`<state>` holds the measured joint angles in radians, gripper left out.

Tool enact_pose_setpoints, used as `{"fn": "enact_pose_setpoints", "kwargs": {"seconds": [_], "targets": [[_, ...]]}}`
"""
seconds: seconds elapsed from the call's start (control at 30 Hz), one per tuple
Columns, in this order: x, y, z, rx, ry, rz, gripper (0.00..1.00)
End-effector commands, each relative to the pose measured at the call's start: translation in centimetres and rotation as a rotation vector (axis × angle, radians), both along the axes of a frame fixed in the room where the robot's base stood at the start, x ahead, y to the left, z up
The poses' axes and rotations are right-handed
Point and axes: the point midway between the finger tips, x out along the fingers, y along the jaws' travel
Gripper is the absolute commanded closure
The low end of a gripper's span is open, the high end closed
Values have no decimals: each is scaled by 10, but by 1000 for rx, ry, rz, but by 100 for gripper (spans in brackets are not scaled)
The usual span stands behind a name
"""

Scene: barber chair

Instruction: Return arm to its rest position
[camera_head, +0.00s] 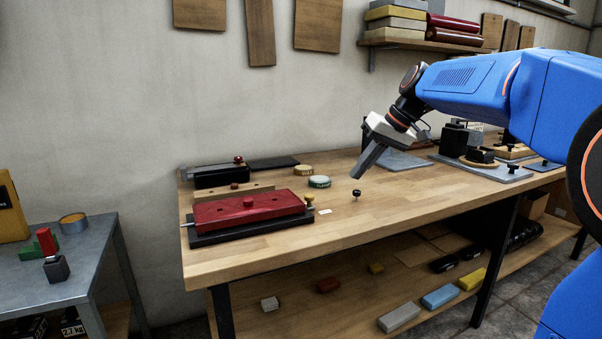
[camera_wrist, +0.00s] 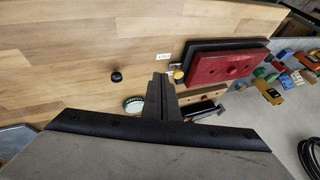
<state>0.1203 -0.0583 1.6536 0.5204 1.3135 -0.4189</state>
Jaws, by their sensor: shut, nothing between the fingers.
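My blue arm (camera_head: 470,82) reaches in from the right in the head view, bent over the wooden workbench (camera_head: 400,202). My gripper (camera_head: 370,160) hangs at its end, tilted down and to the left, above the bench top. Its fingers are together with nothing between them. In the wrist view the gripper (camera_wrist: 160,92) points over the bench, its two fingers side by side. A small black knob (camera_head: 356,193) stands on the bench below the gripper; it also shows in the wrist view (camera_wrist: 116,76).
A red block on a black base (camera_head: 250,210) lies at the bench's left, beside round tins (camera_head: 319,182). Fixtures (camera_head: 480,160) stand at the back right. A lower shelf (camera_head: 345,304) holds coloured blocks. A grey side table (camera_head: 60,275) is at left. The bench's front middle is clear.

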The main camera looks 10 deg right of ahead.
Motion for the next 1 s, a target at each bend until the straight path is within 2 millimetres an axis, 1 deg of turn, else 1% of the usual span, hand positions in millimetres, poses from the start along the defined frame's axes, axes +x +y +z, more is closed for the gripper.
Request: {"fn": "enact_pose_setpoints", "kwargs": {"seconds": [0.03, 0.1, 0.27, 0.4, 0.47, 0.6, 0.67, 0.8, 0.9, 1.0], "targets": [[-18, 1, -4, -16, 2, -12, 100], [-42, 0, -13, -42, 7, -35, 100], [-96, -4, -38, -102, 17, -89, 100], [-143, -9, -63, -153, 18, -132, 100], [-163, -12, -75, -174, 17, -150, 100], [-208, -19, -104, -223, 11, -187, 100], [-227, -22, -118, -244, 7, -202, 100], [-269, -31, -152, -290, -7, -237, 100], [-297, -37, -177, -321, -19, -257, 100], [-320, -44, -200, -348, -30, -275, 100]]}}
